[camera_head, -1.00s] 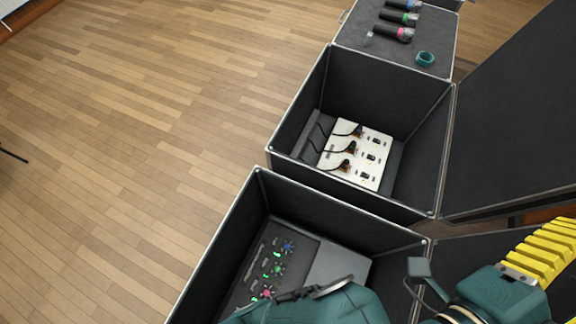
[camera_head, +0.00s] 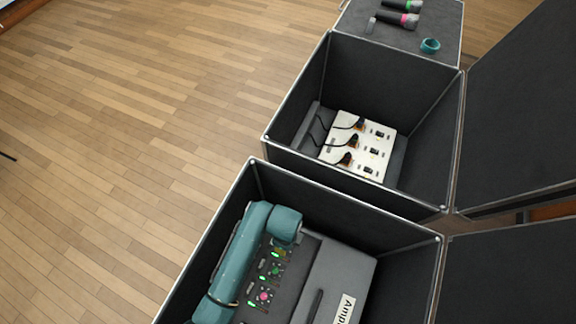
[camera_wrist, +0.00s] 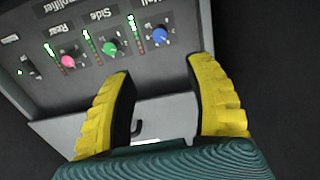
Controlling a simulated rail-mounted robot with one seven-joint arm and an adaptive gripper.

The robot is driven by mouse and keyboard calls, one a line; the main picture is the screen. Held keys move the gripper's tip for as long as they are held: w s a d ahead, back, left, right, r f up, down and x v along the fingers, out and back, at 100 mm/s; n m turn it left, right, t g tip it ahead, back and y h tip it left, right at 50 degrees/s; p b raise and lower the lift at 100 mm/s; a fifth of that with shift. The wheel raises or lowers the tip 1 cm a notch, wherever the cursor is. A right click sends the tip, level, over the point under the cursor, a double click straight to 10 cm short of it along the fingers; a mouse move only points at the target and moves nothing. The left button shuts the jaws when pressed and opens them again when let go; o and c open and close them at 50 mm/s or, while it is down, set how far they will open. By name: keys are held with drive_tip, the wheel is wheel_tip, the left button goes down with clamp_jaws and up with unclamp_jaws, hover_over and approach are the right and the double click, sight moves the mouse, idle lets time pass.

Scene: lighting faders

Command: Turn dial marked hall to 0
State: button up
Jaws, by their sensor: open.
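The blue dial (camera_wrist: 160,36) is on the grey amplifier panel (camera_wrist: 198,12) in the wrist view. The label above it is cut by the top edge and appears to end in "all". Its pointer setting is too small to read. My gripper (camera_wrist: 161,68) is open and empty. Its yellow fingers are spread wide, with the blue dial beyond the gap between the tips, apart from both.
The green dial (camera_wrist: 110,48), marked Side, and pink dial (camera_wrist: 68,61), marked Rear, sit left of the blue one. High case walls (camera_head: 345,207) surround the panel. Behind is a case with a white plug board (camera_head: 343,120); microphones (camera_head: 397,20) and a teal ring (camera_head: 430,45) lie farther back.

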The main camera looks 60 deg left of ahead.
wheel_tip(320, 180, down, 14)
drive_tip(key=b, duration=0.7)
drive_tip(key=shift+f+b, duration=0.2)
drive_tip(key=shift+b, duration=0.1)
drive_tip(key=shift+c, duration=0.4)
clamp_jaws()
